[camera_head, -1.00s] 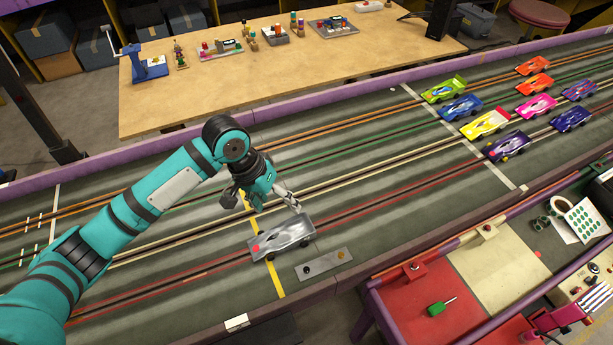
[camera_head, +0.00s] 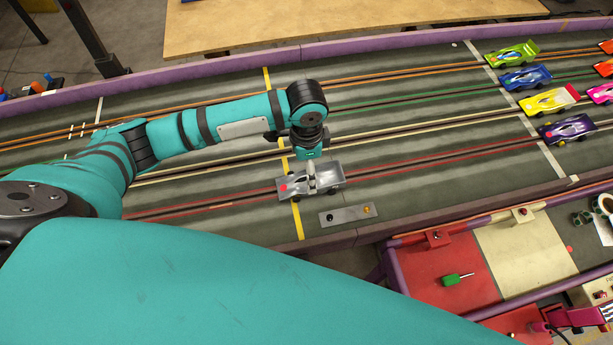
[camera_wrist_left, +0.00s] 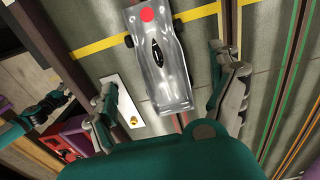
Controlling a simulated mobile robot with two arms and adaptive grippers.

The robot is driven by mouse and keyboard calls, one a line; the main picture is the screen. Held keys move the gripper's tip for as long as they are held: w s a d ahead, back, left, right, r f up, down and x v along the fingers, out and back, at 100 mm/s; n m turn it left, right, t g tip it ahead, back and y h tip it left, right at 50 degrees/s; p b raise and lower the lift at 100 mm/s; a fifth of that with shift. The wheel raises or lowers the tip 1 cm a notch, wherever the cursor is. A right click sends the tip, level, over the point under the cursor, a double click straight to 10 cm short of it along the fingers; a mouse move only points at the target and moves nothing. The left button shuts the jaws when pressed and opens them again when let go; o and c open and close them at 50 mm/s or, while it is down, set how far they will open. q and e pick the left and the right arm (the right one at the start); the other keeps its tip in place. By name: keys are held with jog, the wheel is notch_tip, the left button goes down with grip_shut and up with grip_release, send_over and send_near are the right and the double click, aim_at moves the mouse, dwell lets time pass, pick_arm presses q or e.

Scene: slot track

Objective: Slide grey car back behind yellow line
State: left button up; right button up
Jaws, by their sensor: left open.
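The grey car (camera_head: 294,184), silver with a red dot on one end, sits on the track lane with the red line. It straddles the yellow line (camera_head: 298,218), with the red-dot end at the left in the head view. My left gripper (camera_head: 313,174) points down over the car. In the left wrist view my left gripper (camera_wrist_left: 167,76) is open, one finger on each side of the car (camera_wrist_left: 160,72), with visible gaps. My right gripper (camera_wrist_left: 45,108) seems to show at the left edge of that view, too small to tell its state.
A metal plate with two buttons (camera_head: 347,215) lies on the track beside the car. Several colored cars, including a purple one (camera_head: 568,130), stand beyond a white line at the right. A red and cream side table (camera_head: 440,255) adjoins the track's near edge.

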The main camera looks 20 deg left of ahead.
aim_at(328, 177)
pick_arm(q)
notch_tip(328, 177, down, 7)
jog(key=shift+r, duration=0.2)
jog(key=c, duration=1.3)
jog(key=o, duration=0.6)
jog(key=shift+c, duration=1.3)
jog(key=shift+w+d, duration=0.55)
jog(key=shift+d, duration=0.25)
jog(key=shift+w+d, duration=0.5)
jog(key=shift+d, duration=0.25)
jog(key=shift+w+d, duration=0.55)
jog(key=shift+d, duration=0.25)
jog(key=o, duration=1)
jog(key=shift+c, duration=0.2)
